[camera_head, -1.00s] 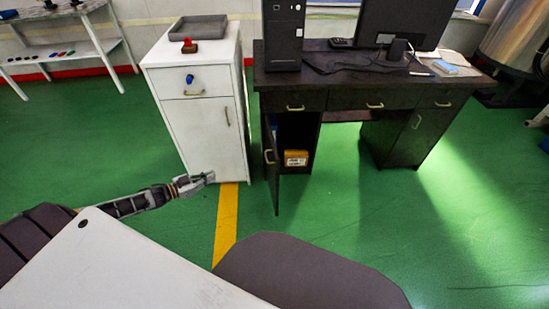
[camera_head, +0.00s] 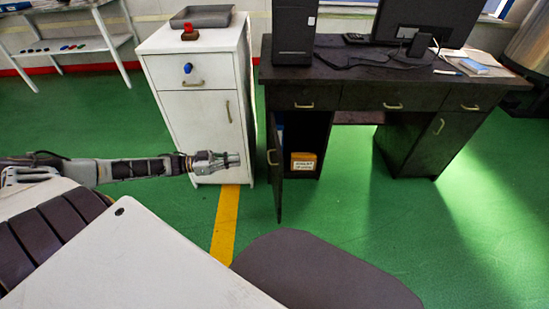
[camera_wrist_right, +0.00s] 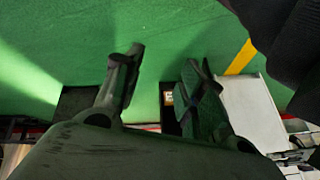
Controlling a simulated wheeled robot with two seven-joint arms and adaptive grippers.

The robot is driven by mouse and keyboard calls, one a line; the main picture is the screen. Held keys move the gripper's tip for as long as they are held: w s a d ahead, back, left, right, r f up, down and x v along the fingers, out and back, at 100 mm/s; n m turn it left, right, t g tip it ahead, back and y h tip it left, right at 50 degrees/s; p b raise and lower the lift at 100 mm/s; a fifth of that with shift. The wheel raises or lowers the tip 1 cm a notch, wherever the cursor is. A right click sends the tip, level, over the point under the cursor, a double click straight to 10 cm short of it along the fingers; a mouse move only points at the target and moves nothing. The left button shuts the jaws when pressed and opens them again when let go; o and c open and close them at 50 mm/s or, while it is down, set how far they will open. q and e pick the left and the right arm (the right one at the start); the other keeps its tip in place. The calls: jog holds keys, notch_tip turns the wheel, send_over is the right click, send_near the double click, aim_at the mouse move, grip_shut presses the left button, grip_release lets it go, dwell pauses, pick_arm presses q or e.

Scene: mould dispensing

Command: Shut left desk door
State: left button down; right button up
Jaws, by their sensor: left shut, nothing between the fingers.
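The dark desk (camera_head: 345,98) stands at the upper right in the head view. A yellow box (camera_head: 303,162) shows in the open compartment. My left gripper (camera_head: 232,160) is shut and empty, to the left of the door and apart from it, in front of the white cabinet. My right gripper (camera_wrist_right: 160,85) shows only in the right wrist view, its two fingers spread apart with nothing seen between them.
The white cabinet (camera_head: 205,120) stands close to the left of the desk, bearing a grey tray (camera_head: 202,17) and a red-topped item. A white shelf rack (camera_head: 70,46) is at the far left. Green floor in front of the desk is clear.

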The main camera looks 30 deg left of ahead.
dwell(0.4)
pick_arm(q)
jog(key=b+x, duration=0.6)
jog(key=x, duration=0.8)
pick_arm(e)
notch_tip(320, 180, down, 9)
jog(key=a+t+y, duration=0.1)
jog(key=shift+w+a+m+t, duration=0.3)
jog(key=shift+w+a, duration=0.05)
jog(key=shift+a, duration=0.05)
pick_arm(q)
jog(key=shift+w+d+r, duration=0.1)
pick_arm(e)
jog(key=shift+r, duration=0.15)
